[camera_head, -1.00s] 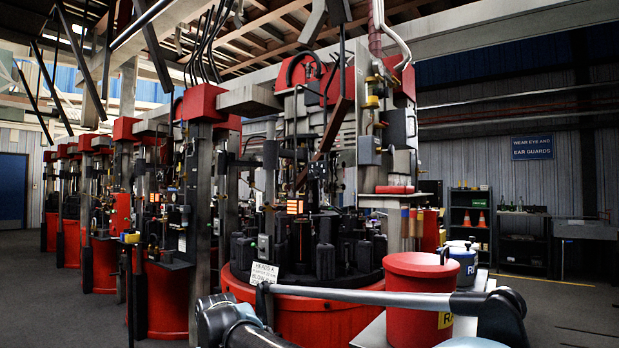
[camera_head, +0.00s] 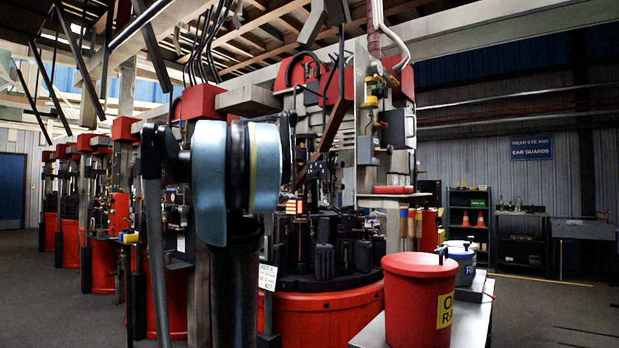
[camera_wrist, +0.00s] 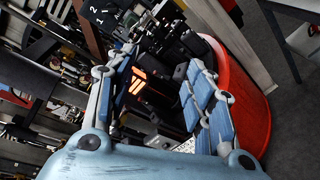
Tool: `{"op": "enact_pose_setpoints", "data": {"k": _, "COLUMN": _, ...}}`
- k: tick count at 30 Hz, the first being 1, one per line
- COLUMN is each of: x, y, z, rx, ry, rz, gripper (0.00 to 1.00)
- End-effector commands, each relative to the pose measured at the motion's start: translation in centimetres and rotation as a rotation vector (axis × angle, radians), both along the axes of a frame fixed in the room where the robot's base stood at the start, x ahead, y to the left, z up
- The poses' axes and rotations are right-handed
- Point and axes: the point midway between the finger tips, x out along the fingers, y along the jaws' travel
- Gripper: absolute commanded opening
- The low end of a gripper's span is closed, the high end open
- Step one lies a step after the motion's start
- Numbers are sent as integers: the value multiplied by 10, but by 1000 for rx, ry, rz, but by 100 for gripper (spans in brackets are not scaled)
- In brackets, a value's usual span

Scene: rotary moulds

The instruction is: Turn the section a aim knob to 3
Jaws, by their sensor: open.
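My gripper (camera_wrist: 162,58) is open and empty in the wrist view, its two blue-and-grey fingers spread apart in front of the machine. A dark plate with white digits 1 and 2 (camera_wrist: 95,15) shows at the upper left, beyond the left finger. I cannot make out the section A aim knob for certain in either view. The red-based rotary machine (camera_head: 325,312) stands at centre in the head view, with a lit orange panel (camera_head: 294,207); the panel also shows between the fingers in the wrist view (camera_wrist: 137,81). My arm hides part of the machine's left side.
A red lidded bin (camera_head: 418,305) and a blue container (camera_head: 463,262) stand on a metal bench to the right. A white sign (camera_head: 267,277) hangs at the machine's front left. More red machines line the left. Open floor lies at far left and right.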

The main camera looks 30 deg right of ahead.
Motion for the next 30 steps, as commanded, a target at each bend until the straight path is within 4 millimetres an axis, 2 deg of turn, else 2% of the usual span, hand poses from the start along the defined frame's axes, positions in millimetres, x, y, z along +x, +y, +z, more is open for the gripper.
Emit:
{"op": "enact_pose_setpoints", "data": {"k": 1, "x": 12, "y": -10, "z": 19, "rx": -56, "ry": 30, "rz": 6, "gripper": 48}}
{"op": "enact_pose_setpoints", "data": {"k": 3, "x": 24, "y": -19, "z": 41, "rx": -127, "ry": 70, "rz": 17, "gripper": 48}}
{"op": "enact_pose_setpoints", "data": {"k": 6, "x": 37, "y": -28, "z": 61, "rx": -197, "ry": 111, "rz": 28, "gripper": 48}}
{"op": "enact_pose_setpoints", "data": {"k": 9, "x": 43, "y": -33, "z": 71, "rx": -232, "ry": 133, "rz": 32, "gripper": 48}}
{"op": "enact_pose_setpoints", "data": {"k": 16, "x": 53, "y": -54, "z": 73, "rx": -241, "ry": 139, "rz": 32, "gripper": 48}}
{"op": "enact_pose_setpoints", "data": {"k": 30, "x": 84, "y": -129, "z": 73, "rx": -239, "ry": 137, "rz": 32, "gripper": 48}}
